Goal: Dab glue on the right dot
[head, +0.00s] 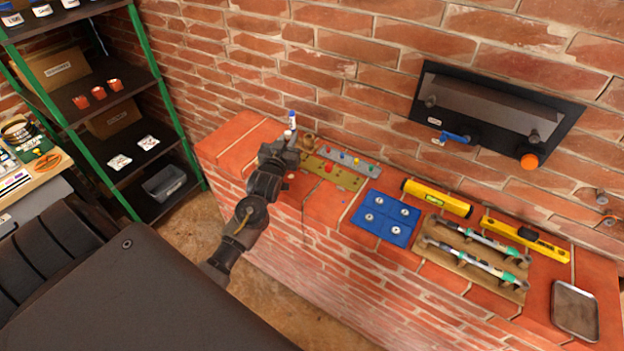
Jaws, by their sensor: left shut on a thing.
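My left gripper (288,145) is above the left part of the brick ledge (228,140). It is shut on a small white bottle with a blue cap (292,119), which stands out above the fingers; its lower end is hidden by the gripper. No dot can be made out with certainty. A blue mat (386,230) on the ledge carries several round white-and-metal discs, right of the gripper. Two small round metal pieces (602,196) show on the wall at the far right. My right gripper is not in view.
Close by the gripper are a small brown object (307,141), an olive board (346,180) and a grey strip with coloured knobs (366,168).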

